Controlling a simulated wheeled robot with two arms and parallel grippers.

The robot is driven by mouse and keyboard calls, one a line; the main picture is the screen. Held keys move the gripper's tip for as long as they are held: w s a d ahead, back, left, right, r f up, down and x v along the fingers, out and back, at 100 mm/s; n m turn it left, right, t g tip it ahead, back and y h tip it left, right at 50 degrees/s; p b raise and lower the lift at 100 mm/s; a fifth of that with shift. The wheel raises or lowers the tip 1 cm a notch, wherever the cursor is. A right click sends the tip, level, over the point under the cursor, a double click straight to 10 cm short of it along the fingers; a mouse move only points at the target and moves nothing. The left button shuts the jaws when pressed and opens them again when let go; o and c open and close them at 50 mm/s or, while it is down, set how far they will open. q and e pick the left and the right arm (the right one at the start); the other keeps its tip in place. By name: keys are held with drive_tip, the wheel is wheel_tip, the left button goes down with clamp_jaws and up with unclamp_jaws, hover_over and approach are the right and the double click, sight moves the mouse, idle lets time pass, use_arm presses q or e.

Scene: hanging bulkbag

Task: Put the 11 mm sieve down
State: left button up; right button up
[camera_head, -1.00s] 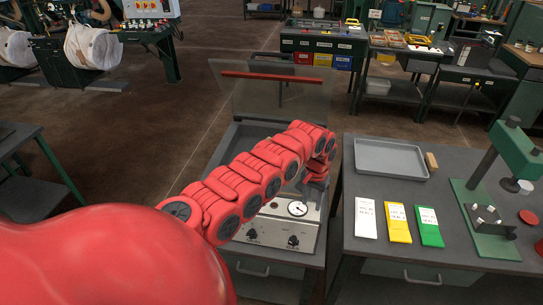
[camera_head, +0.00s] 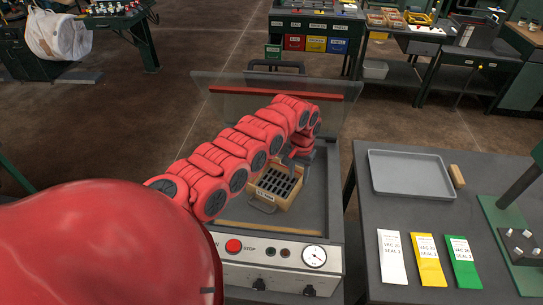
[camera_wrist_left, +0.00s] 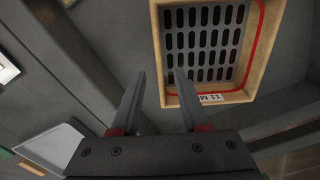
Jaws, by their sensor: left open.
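The 11 mm sieve (camera_head: 274,187) is a wooden frame around a dark slotted plate, with a label on its front side. It sits inside the open machine's grey chamber, below the end of my left arm. In the left wrist view the sieve (camera_wrist_left: 210,45) shows its slots, a red line along the inside of its frame and the label. My left gripper (camera_wrist_left: 160,78) is open, its two fingers apart with nothing between them, near the sieve's labelled edge. In the head view the left gripper (camera_head: 286,166) is partly hidden by my red arm. My right gripper is not in view.
The machine (camera_head: 320,238) has a raised clear lid with a red bar, and a front panel with a gauge, knobs and a red button. To the right, a table holds a grey tray (camera_head: 411,175) and white, yellow and green cards (camera_head: 428,260).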

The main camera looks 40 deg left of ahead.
sight(296, 186)
use_arm(q)
drive_tip(key=shift+s+d+f, duration=0.15)
drive_tip(key=shift+d+f, duration=0.05)
drive_tip(key=shift+f, duration=0.05)
drive_tip(key=f+p, duration=0.1)
drive_tip(key=s+f+p, duration=0.1)
drive_tip(key=shift+d+f+p, duration=0.2)
drive_tip(key=shift+f+p, duration=0.1)
drive_tip(key=shift+f, duration=0.05)
drive_tip(key=f, duration=0.3)
drive_tip(key=shift+w+a, duration=0.1)
drive_tip(key=shift+a, duration=0.1)
drive_tip(key=shift+a+f, duration=0.1)
drive_tip(key=shift+f, duration=0.25)
clamp_jaws()
idle(0.4)
